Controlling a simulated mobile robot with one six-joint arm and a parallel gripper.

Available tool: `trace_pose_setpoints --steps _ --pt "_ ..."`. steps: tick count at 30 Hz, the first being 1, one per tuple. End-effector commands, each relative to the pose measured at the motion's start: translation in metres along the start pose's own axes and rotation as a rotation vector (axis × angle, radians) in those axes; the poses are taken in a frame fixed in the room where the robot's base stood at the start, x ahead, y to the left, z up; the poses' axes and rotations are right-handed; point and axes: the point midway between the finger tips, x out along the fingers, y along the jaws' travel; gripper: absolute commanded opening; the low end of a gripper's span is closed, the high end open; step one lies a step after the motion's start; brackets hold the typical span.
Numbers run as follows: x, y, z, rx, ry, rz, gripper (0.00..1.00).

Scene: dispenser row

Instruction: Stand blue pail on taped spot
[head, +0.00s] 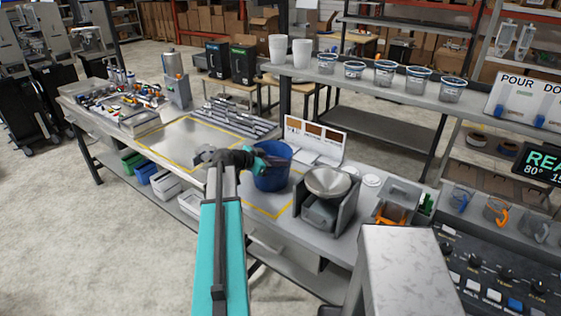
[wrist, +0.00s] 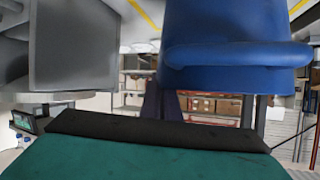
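The blue pail (head: 273,180) is upright at the middle of the bench in the head view. Yellow tape marks a spot (head: 262,206) on the bench just in front of and around the pail's lower part. I cannot tell whether the pail's base touches the bench. My gripper (head: 258,160) is at the pail's left rim, with a dark finger overlapping the pail's opening. In the wrist view the pail (wrist: 235,75) fills the upper right, appearing upside down. Whether the fingers are closed on the rim is hidden.
A grey machine with a metal bowl (head: 328,183) stands close right of the pail; its grey side (wrist: 72,50) shows in the wrist view. A white sign board (head: 316,137) is behind. A larger taped area (head: 190,138) lies empty to the left. Clear cups line the shelf.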

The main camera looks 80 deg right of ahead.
Motion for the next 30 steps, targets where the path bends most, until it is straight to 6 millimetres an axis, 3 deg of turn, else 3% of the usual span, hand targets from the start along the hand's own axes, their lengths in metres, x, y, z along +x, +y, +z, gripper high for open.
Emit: trace_pose_setpoints --steps 10,14,30 --pt "0.0006 -0.0001 0.0015 0.000 0.001 -0.001 0.00" --pt "0.0002 0.0000 0.0010 0.000 0.000 0.000 0.21" --pt "-0.0062 -0.0001 0.0013 0.000 0.000 -0.002 0.21"
